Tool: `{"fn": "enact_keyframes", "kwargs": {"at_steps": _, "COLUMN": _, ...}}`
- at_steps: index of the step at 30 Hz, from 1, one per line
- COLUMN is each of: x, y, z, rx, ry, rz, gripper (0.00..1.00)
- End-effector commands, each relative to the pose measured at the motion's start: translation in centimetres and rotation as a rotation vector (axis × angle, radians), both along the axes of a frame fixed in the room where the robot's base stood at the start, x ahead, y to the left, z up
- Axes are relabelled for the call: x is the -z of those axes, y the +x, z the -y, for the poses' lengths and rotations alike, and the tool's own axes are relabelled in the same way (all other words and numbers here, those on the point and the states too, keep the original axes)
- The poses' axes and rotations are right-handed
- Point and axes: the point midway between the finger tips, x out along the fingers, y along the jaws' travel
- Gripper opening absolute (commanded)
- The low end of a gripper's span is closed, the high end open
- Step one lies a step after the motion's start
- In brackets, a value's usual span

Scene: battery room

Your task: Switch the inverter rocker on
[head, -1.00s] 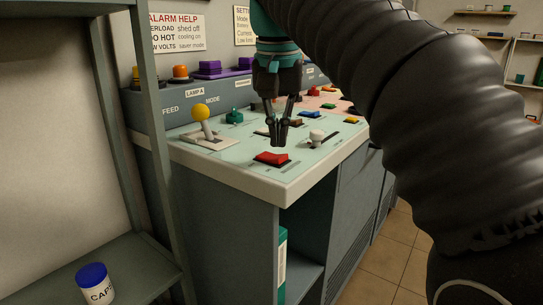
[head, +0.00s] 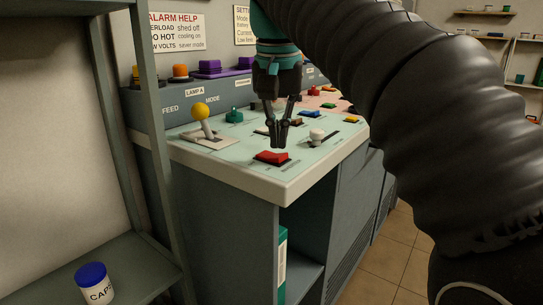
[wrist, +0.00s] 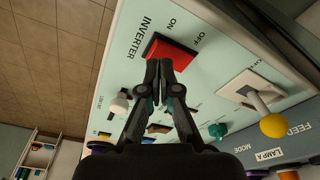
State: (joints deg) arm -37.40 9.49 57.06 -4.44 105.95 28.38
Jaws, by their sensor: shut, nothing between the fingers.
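The inverter rocker is a red switch (head: 272,157) at the near edge of the pale green panel in the head view. In the wrist view the red rocker (wrist: 170,50) sits beside the printed word INVERTER, with ON by its left end and OFF by its right. Which end is pressed in is hard to tell. My gripper (head: 279,146) points down with its fingers shut and empty, its tips just above or behind the rocker. In the wrist view the gripper tips (wrist: 159,70) overlap the rocker's lower edge; I cannot tell whether they touch.
A yellow-knobbed lever (head: 201,113) stands left of the rocker, and a white-knobbed lever (head: 317,135) stands to its right. A teal knob (head: 234,116) and a blue switch (head: 309,114) lie farther back. A shelf post (head: 148,130) rises at the left.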

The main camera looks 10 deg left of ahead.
Motion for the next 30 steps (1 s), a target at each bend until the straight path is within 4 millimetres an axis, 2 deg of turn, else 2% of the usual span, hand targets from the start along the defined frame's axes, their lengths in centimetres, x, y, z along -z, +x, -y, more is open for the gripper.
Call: {"fn": "enact_keyframes", "kwargs": {"at_steps": 30, "x": 1.3, "y": 0.0, "z": 0.0, "rx": 0.0, "ry": 0.0, "rz": 0.0, "gripper": 0.0}}
